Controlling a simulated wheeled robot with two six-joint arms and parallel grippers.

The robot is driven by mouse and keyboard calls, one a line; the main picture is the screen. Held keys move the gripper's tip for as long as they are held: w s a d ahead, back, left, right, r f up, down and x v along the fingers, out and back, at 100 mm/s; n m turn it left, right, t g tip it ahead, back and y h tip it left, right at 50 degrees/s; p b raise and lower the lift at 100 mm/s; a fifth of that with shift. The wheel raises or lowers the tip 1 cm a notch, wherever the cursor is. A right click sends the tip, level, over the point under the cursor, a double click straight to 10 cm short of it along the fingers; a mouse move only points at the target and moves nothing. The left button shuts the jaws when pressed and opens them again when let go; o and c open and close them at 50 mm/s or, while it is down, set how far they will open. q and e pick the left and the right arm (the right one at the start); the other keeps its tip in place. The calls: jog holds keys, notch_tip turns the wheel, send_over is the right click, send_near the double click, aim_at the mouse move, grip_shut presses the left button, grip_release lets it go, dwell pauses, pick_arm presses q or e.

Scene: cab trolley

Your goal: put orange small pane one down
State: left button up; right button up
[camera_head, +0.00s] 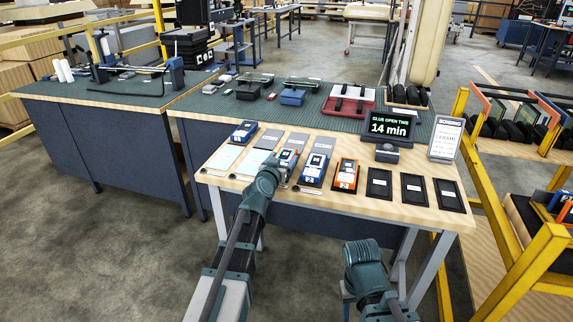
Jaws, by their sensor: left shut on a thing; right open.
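My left gripper (274,172) is over the front table, shut on a small flat piece (289,157) with orange, blue and white on it. My gripper and wrist hide part of this piece, and I cannot tell whether it touches the tabletop. Another orange-framed flat piece (346,174) lies to the right on the table, with a blue-framed one (314,168) between. A further blue piece (243,131) lies at the back left. My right gripper (361,252) is low in front of the table, empty and open; its fingers are hard to make out.
Black trays (413,189) lie on the right of the wooden table (300,200). A timer display (390,124) and a sign (445,139) stand behind them. A yellow-framed rack (532,262) with coloured panes is at the right.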

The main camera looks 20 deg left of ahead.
pick_arm(q)
jog(key=shift+w+f, duration=0.25)
jog(key=shift+f, duration=0.05)
jog(key=shift+s+r, duration=0.1)
jog(key=shift+f, duration=0.25)
jog(key=o, duration=1.5)
jog(key=shift+r, duration=0.3)
jog(key=s, duration=0.4)
jog(key=s+r+p, duration=0.1)
jog(key=s, duration=0.3)
jog(key=s+p, duration=0.1)
jog(key=s, duration=0.3)
jog(key=shift+a+r, duration=0.25)
jog(key=shift+r, duration=0.1)
pick_arm(e)
jog(key=shift+d+r, duration=0.1)
jog(key=shift+r, duration=0.6)
